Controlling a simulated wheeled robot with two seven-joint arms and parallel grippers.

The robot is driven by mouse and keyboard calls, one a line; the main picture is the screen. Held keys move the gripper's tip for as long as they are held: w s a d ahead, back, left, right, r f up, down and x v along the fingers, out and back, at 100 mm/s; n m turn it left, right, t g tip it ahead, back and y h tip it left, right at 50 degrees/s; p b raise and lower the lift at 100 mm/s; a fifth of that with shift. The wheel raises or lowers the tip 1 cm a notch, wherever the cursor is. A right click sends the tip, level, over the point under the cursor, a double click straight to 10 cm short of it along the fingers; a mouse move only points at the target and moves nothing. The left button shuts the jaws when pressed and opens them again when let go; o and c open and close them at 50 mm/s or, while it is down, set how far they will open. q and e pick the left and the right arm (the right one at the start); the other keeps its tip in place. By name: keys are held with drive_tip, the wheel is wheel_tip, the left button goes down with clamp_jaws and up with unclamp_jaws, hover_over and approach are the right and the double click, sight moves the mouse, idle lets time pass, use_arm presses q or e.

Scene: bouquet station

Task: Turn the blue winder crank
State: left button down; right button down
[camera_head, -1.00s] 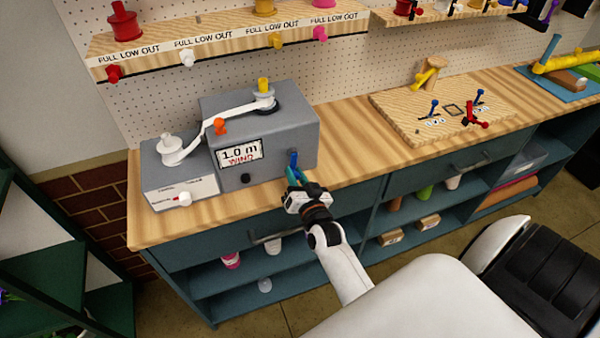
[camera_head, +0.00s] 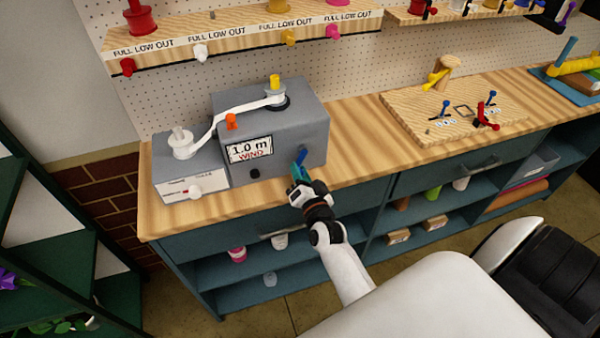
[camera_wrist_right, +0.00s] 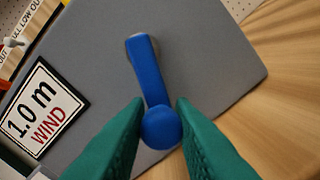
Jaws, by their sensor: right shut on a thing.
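The grey winder box (camera_head: 287,115) stands on the wooden bench, with a sign reading "1.0 m WIND" (camera_head: 249,149). The blue crank (camera_head: 301,156) is on its front face, near the right end. In the right wrist view the crank arm (camera_wrist_right: 150,72) runs from its pivot at the top down to a round knob (camera_wrist_right: 161,128). My right gripper (camera_head: 299,175) has its green fingers (camera_wrist_right: 160,135) on either side of this knob, shut on it. A white ribbon runs from a white spool (camera_head: 181,142) to a yellow-topped spool (camera_head: 275,88) on the box. My left gripper is not in view.
An orange knob (camera_head: 231,121) sits on the box and a black knob (camera_head: 255,174) on its front. A wooden board (camera_head: 455,110) with small blue and red levers lies to the right. Bare bench top (camera_head: 350,140) lies between. Shelves with pots are below.

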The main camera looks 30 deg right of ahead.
drive_tip(key=c, duration=1.3)
unclamp_jaws()
drive_tip(key=shift+d, duration=0.15)
drive_tip(key=shift+o, duration=0.2)
drive_tip(key=b+v, duration=0.2)
drive_tip(key=v, duration=1)
